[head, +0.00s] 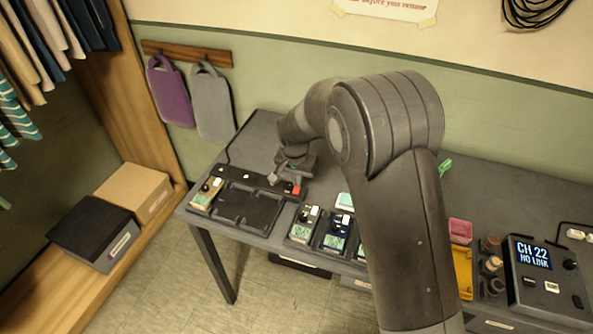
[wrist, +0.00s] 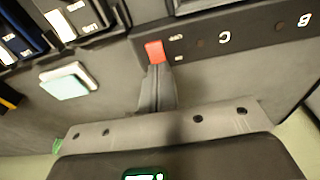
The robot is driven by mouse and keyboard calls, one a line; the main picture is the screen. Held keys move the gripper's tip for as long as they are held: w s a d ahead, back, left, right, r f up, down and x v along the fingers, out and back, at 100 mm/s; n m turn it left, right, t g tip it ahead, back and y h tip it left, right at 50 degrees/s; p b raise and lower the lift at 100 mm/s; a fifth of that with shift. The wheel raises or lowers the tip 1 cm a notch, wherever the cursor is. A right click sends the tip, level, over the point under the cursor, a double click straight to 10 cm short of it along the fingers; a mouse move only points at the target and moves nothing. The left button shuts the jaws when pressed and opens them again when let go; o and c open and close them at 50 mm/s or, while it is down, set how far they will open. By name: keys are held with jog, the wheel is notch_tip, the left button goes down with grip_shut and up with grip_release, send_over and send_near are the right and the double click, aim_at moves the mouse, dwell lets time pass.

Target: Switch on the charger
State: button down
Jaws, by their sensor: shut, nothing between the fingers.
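The charger (head: 248,207) is a dark tray with a raised bar along its back, at the left end of the table. Its red switch (head: 293,189) is at the bar's right end. In the wrist view the bar (wrist: 262,36) carries the letters C and B and small dark round spots, and the red switch (wrist: 155,51) is at its end. My gripper (wrist: 156,72) is shut and empty, its fingertips right at the switch; I cannot tell if they touch it. In the head view my gripper (head: 288,170) is just above the bar, partly hidden by my arm.
A gold pack (head: 206,194) is at the charger's left end. Packs with screens (head: 303,225) stand to its right, near a pale teal block (wrist: 68,83). A radio unit (head: 545,270) reading "CH 22 NO LINK" is at far right. My arm hides the table's middle.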

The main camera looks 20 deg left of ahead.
jog(key=shift+f, duration=0.25)
jog(key=shift+w+f+g, duration=0.1)
jog(key=shift+f+g, duration=0.1)
jog(key=shift+g, duration=0.1)
dwell(0.4)
jog(key=shift+s, duration=0.85)
jog(key=shift+r, duration=0.2)
